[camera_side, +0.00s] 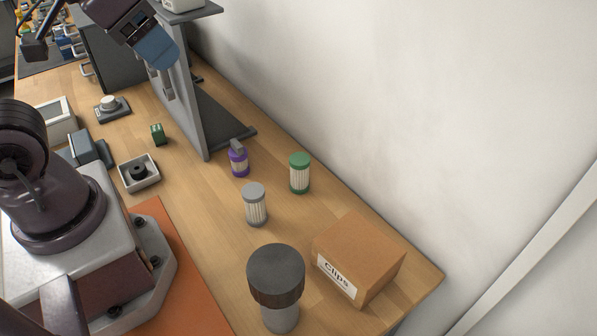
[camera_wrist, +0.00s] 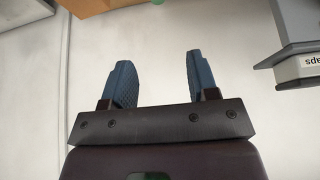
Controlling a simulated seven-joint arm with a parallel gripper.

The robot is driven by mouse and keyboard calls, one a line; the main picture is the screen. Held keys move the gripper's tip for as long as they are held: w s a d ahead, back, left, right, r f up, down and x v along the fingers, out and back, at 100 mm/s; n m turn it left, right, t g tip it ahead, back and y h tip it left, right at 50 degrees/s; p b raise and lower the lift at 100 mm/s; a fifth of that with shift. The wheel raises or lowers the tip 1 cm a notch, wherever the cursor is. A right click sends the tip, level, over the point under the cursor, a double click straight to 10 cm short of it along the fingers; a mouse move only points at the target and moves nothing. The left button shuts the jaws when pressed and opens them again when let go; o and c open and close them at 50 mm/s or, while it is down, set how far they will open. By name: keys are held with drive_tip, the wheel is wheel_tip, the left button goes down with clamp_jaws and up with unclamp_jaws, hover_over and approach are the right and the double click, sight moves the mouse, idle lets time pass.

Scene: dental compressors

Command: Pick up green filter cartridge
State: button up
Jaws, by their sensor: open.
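The green filter cartridge (camera_side: 299,173) has a green top and a pale ribbed body. It stands upright on the wooden bench near the wall in the side view. My gripper (camera_side: 165,62) is high at the upper left of the side view, beside the grey stand and well apart from the cartridge. In the wrist view my gripper (camera_wrist: 158,80) has its two blue fingers apart with nothing between them. A small green patch (camera_wrist: 158,2) shows at the top edge of the wrist view; I cannot tell what it is.
A cardboard clips box (camera_side: 358,258) and a dark-capped cylinder (camera_side: 276,275) stand in front. A tall grey stand (camera_side: 184,100) rises at the back left. The wall (camera_side: 420,90) borders the bench.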

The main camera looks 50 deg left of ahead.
drive_tip(key=shift+o, duration=1.4)
drive_tip(key=m+g+y, duration=0.3)
drive_tip(key=m+y, duration=1)
drive_tip(key=m, duration=0.7)
hover_over(304, 174)
drive_tip(key=d, duration=0.3)
wheel_tip(304, 174, down, 24)
drive_tip(key=f, duration=0.6)
drive_tip(key=shift+s+a, duration=0.2)
drive_tip(key=shift+f+x, duration=0.15)
drive_tip(key=shift+x, duration=1.2)
drive_tip(key=shift+f+x, duration=0.15)
drive_tip(key=shift+x, duration=1.2)
